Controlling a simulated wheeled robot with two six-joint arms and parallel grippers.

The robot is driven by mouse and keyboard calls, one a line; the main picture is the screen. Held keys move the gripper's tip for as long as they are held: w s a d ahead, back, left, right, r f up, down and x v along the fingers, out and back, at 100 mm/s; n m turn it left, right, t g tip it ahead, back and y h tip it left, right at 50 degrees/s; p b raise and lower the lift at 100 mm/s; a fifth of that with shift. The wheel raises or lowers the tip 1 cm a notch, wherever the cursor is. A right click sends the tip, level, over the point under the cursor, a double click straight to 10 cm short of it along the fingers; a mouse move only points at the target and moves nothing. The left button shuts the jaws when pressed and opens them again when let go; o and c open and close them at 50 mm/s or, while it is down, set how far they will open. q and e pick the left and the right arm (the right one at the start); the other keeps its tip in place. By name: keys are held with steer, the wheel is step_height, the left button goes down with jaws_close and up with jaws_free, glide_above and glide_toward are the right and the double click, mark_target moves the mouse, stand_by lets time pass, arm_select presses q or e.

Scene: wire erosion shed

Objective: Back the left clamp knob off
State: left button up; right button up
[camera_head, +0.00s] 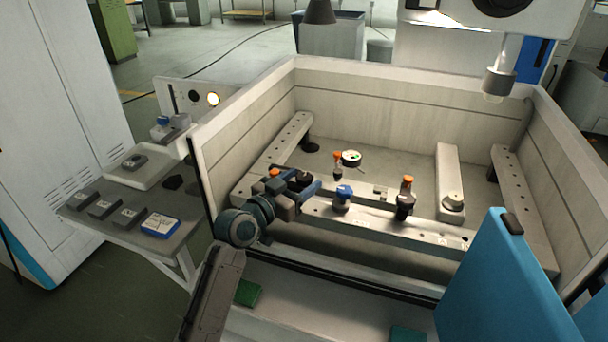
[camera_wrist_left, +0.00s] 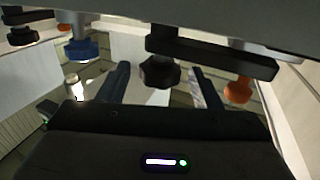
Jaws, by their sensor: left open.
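The left clamp knob, a black lobed knob, shows in the left wrist view (camera_wrist_left: 160,72) on a dark clamp bar (camera_wrist_left: 210,57). In the head view the knob (camera_head: 304,178) is partly hidden by my gripper. My left gripper (camera_head: 312,186) reaches over the tank's front wall to the left part of the front rail (camera_head: 385,223). In the left wrist view my left gripper (camera_wrist_left: 160,68) is open, with one finger on each side of the knob. Gaps show between the knob and both fingers. My right gripper is in neither view.
An orange knob (camera_wrist_left: 238,91) is close to one finger. A blue knob (camera_head: 344,190) and a dark clamp with an orange top (camera_head: 405,200) stand farther right along the rail. The tank wall (camera_head: 385,82) surrounds the work area. A side shelf (camera_head: 190,212) is at left.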

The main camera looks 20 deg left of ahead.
arm_select(q)
steer(key=shift+x, duration=0.75)
steer(key=c, duration=1)
steer(key=shift+r+y+p, duration=0.15)
steer(key=shift+y+p, duration=0.15)
steer(key=shift+p, duration=0.3)
steer(key=n+y+p, duration=0.2)
steer(key=y+p, duration=0.1)
steer(key=p, duration=0.1)
steer(key=n+t+y+p, duration=0.1)
steer(key=n+y+p, duration=0.1)
steer(key=p, duration=0.2)
steer(key=shift+r+y, duration=0.15)
steer(key=shift+y, duration=0.25)
steer(key=shift+f+n+y+p, duration=0.2)
steer(key=shift+n+y+p, duration=0.1)
steer(key=shift+p, duration=0.25)
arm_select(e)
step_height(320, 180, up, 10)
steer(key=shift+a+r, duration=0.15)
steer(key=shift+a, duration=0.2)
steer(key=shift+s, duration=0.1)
